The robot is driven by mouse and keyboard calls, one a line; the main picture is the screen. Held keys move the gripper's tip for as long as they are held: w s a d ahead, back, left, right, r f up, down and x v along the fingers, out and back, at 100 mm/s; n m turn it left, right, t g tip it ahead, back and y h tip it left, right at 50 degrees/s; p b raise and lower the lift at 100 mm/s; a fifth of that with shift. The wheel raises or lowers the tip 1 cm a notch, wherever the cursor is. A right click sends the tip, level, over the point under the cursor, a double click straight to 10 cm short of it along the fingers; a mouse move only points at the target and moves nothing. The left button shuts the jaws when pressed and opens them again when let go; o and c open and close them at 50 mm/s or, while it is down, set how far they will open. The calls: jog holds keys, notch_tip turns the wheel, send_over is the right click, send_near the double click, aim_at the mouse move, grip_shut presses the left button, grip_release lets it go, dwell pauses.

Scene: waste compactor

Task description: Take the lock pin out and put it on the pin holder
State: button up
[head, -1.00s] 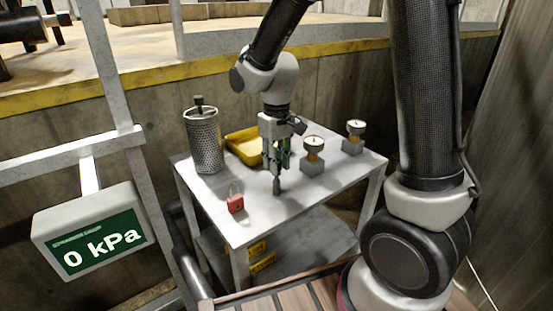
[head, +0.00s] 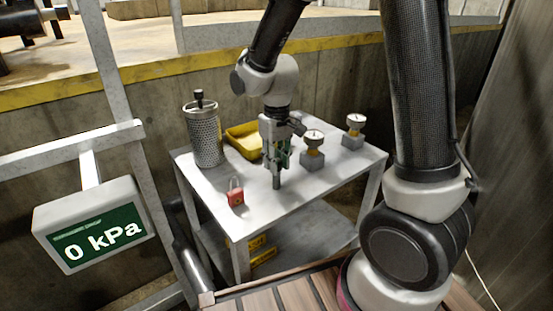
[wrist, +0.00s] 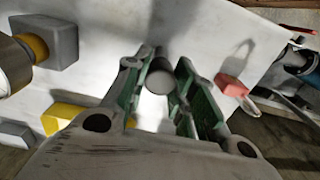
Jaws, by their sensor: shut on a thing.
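My gripper (head: 276,165) is over the white table, its green-padded fingers shut on a grey cylindrical pin (head: 277,182), which looks like the lock pin. The pin points straight down below the fingertips. In the wrist view its round grey end (wrist: 160,80) shows between the fingers (wrist: 166,88). I cannot tell whether its lower end touches the table. I cannot pick out a pin holder for certain. A red padlock (head: 235,197) stands on the table to the left of the pin.
The table (head: 255,225) also bears a perforated metal cylinder (head: 205,142), a yellow tray (head: 243,138) behind my gripper, and two gauges on grey blocks (head: 312,158) (head: 352,141) to the right. A display (head: 95,232) reads 0 kPa. The table's front is clear.

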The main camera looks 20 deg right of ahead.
dwell(0.3)
jog(key=o, duration=1.1)
jog(key=shift+r, duration=0.1)
jog(key=shift+c, duration=0.2)
jog(key=shift+r, duration=3.4)
jog(key=s+d+r+m+t, duration=0.1)
jog(key=s+d+r+t, duration=0.1)
jog(key=s+d+r, duration=0.3)
jog(key=s+d+r+m+t, duration=0.2)
jog(key=s+d+r, duration=0.4)
jog(key=s+d, duration=0.4)
jog(key=s, duration=0.4)
jog(key=shift+r+m, duration=0.2)
jog(key=shift+m, duration=0.1)
